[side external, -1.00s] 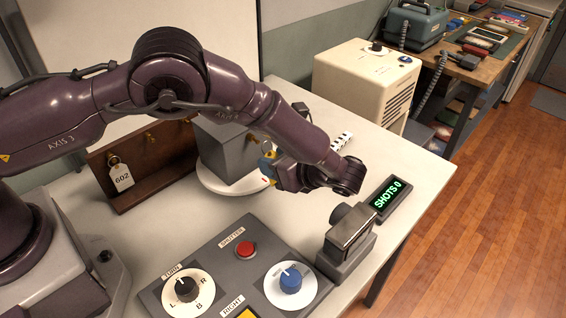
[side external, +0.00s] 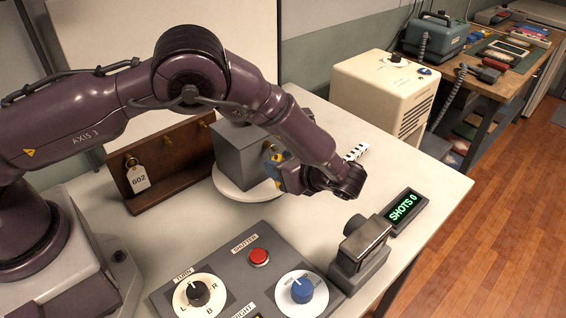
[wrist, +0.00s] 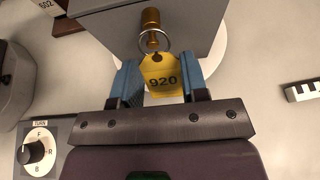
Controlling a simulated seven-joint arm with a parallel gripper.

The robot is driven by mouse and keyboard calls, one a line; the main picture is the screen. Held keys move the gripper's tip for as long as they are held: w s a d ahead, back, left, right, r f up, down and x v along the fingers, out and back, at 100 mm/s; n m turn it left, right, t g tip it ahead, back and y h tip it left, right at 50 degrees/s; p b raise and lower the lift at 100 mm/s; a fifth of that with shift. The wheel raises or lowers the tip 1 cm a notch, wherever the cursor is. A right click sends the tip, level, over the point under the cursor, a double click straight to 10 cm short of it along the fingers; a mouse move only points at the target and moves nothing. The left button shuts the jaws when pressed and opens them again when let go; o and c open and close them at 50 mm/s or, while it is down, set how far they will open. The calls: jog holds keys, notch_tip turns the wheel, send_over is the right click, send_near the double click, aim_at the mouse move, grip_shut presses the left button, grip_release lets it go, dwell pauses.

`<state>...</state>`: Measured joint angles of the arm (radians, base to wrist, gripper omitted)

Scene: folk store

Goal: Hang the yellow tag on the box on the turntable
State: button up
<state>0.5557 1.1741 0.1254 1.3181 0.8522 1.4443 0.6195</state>
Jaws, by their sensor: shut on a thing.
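The yellow tag (wrist: 163,82), numbered 920, is upright between the blue fingers of my gripper (wrist: 160,74) in the wrist view. My gripper is shut on the tag. The tag's metal ring overlaps the brass peg (wrist: 151,18) on the grey box's face; whether it is around the peg or just in front of it, I cannot tell. The grey box (side external: 240,152) stands on the round white turntable (side external: 232,192) in the side view. There my gripper (side external: 281,172) is close against the box's peg side, and my forearm hides part of the box.
A wooden rack (side external: 165,180) with a white 602 tag (side external: 138,179) stands left of the box. The camera (side external: 360,250), SHOTS display (side external: 405,208) and control panel (side external: 235,280) are in front. A black-and-white strip (side external: 355,152) lies behind my wrist.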

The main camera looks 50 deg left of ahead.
jog(key=o, duration=1)
jog(key=shift+o, duration=0.2)
jog(key=v, duration=1.2)
jog(key=a+r+n+g+h, duration=0.1)
jog(key=a+r+n+h, duration=0.35)
jog(key=r, duration=0.55)
jog(key=s+a+r+n+t+h, duration=0.3)
jog(key=s+a+r+n+h, duration=0.45)
jog(key=s+a+r, duration=0.55)
jog(key=s+f+n+t+h, duration=0.1)
jog(key=s+f+n+t, duration=0.1)
jog(key=s+n, duration=0.4)
jog(key=s+t, duration=0.1)
jog(key=s, duration=0.4)
jog(key=shift+a+t, duration=0.2)
jog(key=shift+t, duration=0.1)
